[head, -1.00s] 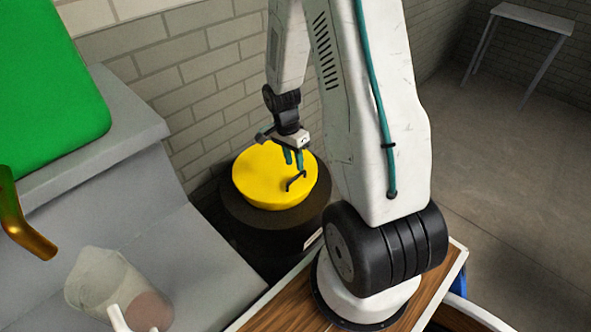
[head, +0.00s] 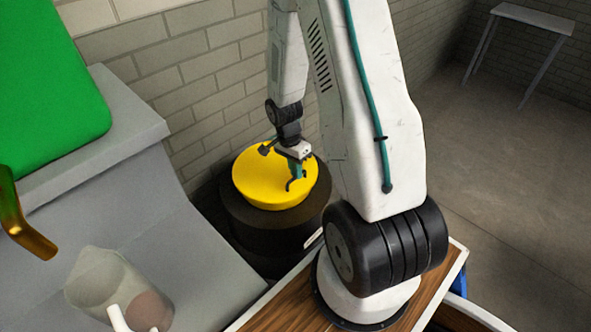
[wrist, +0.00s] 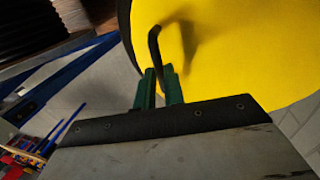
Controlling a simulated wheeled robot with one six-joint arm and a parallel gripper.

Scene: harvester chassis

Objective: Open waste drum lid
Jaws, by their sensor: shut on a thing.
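The waste drum (head: 262,240) is black and stands by the brick wall in the head view. Its round yellow lid (head: 256,180) sits on top, apparently closed. My gripper (head: 293,183) is over the right part of the lid, with its green fingers at the dark handle. In the wrist view the lid (wrist: 245,55) fills the upper right. The dark bent handle (wrist: 154,45) runs down between the green fingertips of my gripper (wrist: 160,78), which is shut on it. In the head view the fingers cover much of the handle.
A grey bench (head: 150,225) stands to the left of the drum, with a clear jug (head: 105,285) and a green panel (head: 45,75) nearby. A brick wall (head: 200,80) is close behind the drum. Floor at the right is open, with a small table (head: 530,20) far back.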

